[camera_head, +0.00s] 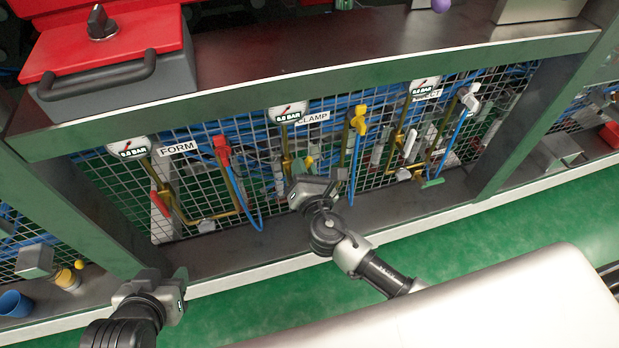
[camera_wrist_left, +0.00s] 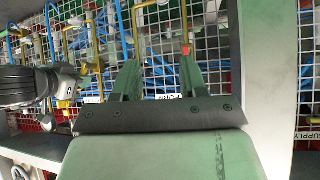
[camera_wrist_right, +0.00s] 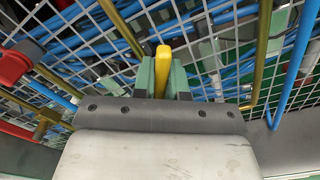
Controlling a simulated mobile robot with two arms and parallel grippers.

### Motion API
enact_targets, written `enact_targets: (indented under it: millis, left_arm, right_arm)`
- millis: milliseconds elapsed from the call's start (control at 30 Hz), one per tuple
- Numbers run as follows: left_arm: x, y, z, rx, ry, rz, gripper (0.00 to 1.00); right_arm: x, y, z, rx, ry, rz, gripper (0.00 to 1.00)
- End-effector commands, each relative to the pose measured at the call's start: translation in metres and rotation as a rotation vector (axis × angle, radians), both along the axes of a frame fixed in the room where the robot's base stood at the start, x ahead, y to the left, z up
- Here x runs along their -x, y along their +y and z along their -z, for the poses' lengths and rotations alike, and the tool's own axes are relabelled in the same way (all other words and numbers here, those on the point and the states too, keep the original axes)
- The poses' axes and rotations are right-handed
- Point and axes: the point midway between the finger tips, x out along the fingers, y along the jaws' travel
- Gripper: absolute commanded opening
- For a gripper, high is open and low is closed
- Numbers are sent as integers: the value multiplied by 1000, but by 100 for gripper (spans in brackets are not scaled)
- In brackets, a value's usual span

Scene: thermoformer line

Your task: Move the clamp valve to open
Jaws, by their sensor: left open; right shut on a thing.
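The CLAMP label (camera_head: 315,118) is on the middle section of the mesh panel. A yellow handle (camera_head: 308,162) shows below it, just above my right gripper (camera_head: 312,172). In the right wrist view my right gripper (camera_wrist_right: 163,78) is shut on the yellow handle (camera_wrist_right: 163,58), which stands upright between the fingers. The handle's lower part and pivot are hidden. A yellow valve (camera_head: 360,118) sits to the right on the same section. My left gripper (camera_head: 182,283) is at the lower left, away from the valves. It is open and empty in the left wrist view (camera_wrist_left: 160,80).
The FORM section with a red valve (camera_head: 222,148) and red handle (camera_head: 160,204) is to the left. A third section with a grey-white valve (camera_head: 469,99) is to the right. Blue hoses and brass pipes run along the mesh. A frame beam (camera_head: 230,89) overhangs the panel.

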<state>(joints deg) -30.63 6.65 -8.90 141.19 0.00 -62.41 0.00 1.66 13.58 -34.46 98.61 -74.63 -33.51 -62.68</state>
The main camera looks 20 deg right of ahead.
Motion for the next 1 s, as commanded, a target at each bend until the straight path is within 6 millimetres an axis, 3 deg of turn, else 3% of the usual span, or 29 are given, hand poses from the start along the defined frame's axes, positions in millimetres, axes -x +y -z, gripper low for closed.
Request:
enact_targets:
  millis: [500, 1000]
  left_arm:
    - [41, 15, 17, -62, 286, -22, 43]
    - [77, 26, 22, -106, 505, -40, 43]
  right_arm:
    - [1, 6, -1, 120, 1, -2, 0]
    - [2, 10, -2, 230, -3, -3, 0]
